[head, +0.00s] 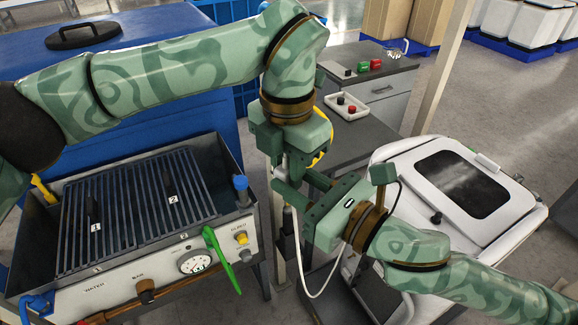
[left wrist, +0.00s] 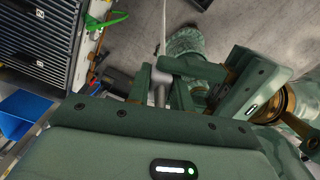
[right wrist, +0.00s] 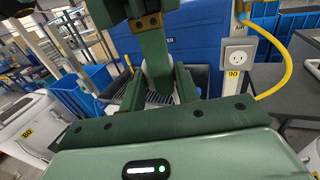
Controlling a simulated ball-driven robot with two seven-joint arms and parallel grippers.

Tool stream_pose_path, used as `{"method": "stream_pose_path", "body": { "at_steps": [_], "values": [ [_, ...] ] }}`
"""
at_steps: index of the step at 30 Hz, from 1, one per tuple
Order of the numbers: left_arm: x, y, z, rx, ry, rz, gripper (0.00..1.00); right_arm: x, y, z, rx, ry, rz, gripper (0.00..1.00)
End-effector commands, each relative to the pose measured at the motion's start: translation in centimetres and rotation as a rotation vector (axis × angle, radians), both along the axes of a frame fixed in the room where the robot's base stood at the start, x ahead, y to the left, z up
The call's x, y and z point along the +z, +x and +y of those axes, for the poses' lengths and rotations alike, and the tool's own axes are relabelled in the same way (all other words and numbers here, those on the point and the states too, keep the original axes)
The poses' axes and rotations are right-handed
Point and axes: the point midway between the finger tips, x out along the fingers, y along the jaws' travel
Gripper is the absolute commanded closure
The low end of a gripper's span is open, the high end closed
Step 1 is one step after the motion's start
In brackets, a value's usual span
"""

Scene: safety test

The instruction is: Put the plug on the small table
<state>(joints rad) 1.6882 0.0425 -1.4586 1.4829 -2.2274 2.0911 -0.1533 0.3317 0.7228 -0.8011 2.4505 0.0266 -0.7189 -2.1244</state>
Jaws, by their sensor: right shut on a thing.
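The grey plug (head: 287,216) with its white cable (head: 300,262) hangs in the air between my two grippers, beside the grill. My right gripper (head: 290,195) is shut on the plug; the plug also shows between its fingers in the right wrist view (right wrist: 157,70). My left gripper (head: 284,160) points down from above at the plug. Its fingers stand apart on both sides of the plug in the left wrist view (left wrist: 160,92); whether they touch it is hard to see. A small dark-topped table (head: 352,146) stands behind my grippers, partly hidden by them.
A grill box (head: 225,232) with a green lever stands at the left. A white machine (head: 400,157) with a dark window stands at the right. A wall outlet (right wrist: 237,60) and yellow cable (right wrist: 282,70) show at right.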

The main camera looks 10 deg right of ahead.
Motion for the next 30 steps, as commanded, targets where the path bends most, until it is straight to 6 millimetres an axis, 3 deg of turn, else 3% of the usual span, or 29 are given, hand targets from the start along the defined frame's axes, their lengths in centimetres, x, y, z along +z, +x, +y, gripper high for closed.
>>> {"method": "stream_pose_path", "body": {
  "at_steps": [1,2,4,12,16,20,25,30],
  "values": [
    [0.0,-0.4,-0.3,-0.011,-0.002,0.006,1.0,0.0,0.0,0.0,0.001,0.002,0.001,1.0],
    [0.0,-0.4,-0.3,-0.012,-0.002,0.006,1.0,0.0,0.0,0.0,0.001,0.002,0.001,0.6],
    [0.0,-0.4,-0.3,-0.011,-0.002,0.006,1.0,0.0,0.0,0.0,0.001,0.002,0.001,0.43],
    [0.0,-0.3,-0.2,-0.009,-0.002,0.005,1.0,-0.1,0.0,0.0,0.001,0.001,0.003,0.43],
    [0.0,-0.3,-0.2,-0.008,-0.002,0.005,1.0,-1.7,-0.9,0.7,0.001,0.041,0.067,0.43],
    [0.0,-0.3,-0.2,-0.008,-0.002,0.005,1.0,-6.8,1.4,-0.3,-0.099,0.061,0.193,0.43],
    [0.0,-0.3,-0.2,-0.008,-0.002,0.004,1.0,-16.9,4.1,-3.2,-0.273,0.111,0.433,0.43],
    [0.0,-0.3,-0.2,-0.008,-0.002,0.004,1.0,-27.6,3.9,-6.6,-0.465,0.248,0.712,0.43]
  ]
}}
